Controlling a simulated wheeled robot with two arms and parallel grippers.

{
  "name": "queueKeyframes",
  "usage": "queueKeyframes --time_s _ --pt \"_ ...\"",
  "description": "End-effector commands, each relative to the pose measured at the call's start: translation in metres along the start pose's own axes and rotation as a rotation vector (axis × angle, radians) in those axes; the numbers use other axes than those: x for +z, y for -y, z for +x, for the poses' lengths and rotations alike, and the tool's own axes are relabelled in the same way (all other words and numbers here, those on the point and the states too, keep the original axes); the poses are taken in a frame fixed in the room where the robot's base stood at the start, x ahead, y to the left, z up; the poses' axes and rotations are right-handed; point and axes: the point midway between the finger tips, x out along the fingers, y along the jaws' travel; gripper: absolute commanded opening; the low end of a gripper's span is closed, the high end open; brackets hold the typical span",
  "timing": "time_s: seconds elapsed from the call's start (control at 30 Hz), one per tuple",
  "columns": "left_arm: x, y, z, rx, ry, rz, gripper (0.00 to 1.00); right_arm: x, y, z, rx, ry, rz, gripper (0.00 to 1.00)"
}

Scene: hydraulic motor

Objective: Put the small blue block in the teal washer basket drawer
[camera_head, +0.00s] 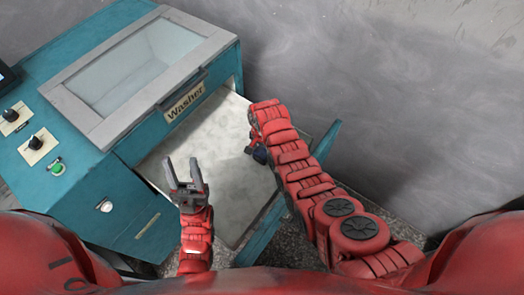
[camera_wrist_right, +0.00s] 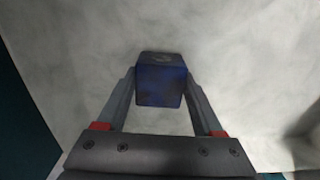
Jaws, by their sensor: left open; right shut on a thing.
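The teal washer (camera_head: 75,185) stands at the left with its basket drawer (camera_head: 225,195) pulled out; the drawer has a pale grey floor and a teal front. The small blue block (camera_wrist_right: 162,82) is between the fingers of my right gripper (camera_wrist_right: 160,95), which is shut on it above the pale drawer floor. In the head view, the right gripper is mostly hidden by its own arm, and a dark blue bit of the block (camera_head: 260,154) shows beside it. My left gripper (camera_head: 185,172) is open and empty, over the drawer's left side.
The washer has a grey-framed glass lid (camera_head: 140,65), knobs and a green button (camera_head: 57,168) at the left. A grey wall (camera_head: 400,80) stands behind. The drawer floor between my two grippers is clear.

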Motion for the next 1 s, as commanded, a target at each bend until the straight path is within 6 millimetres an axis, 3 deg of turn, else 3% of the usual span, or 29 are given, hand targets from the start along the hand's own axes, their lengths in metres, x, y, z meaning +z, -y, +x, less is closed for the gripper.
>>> queueKeyframes --time_s 0.33,0.37,0.5,0.77,1.0 --pt "0.001 0.000 -0.003 0.000 0.000 0.000 0.50 0.000 0.000 0.004 0.000 0.000 0.000 0.00" --pt "0.000 0.000 -0.003 0.000 0.000 0.000 0.50 0.000 0.000 0.003 0.000 0.000 0.000 0.72" --pt "0.000 0.000 -0.002 0.000 0.000 0.000 0.50 0.000 0.000 0.003 0.000 0.000 0.000 0.97" --pt "0.000 0.000 -0.002 0.000 0.000 0.000 0.50 0.000 0.000 0.003 0.000 0.000 0.000 0.98" --pt "0.000 0.000 -0.002 0.000 0.000 0.000 0.50 -0.001 0.001 -0.010 -0.002 -0.001 0.000 0.98"
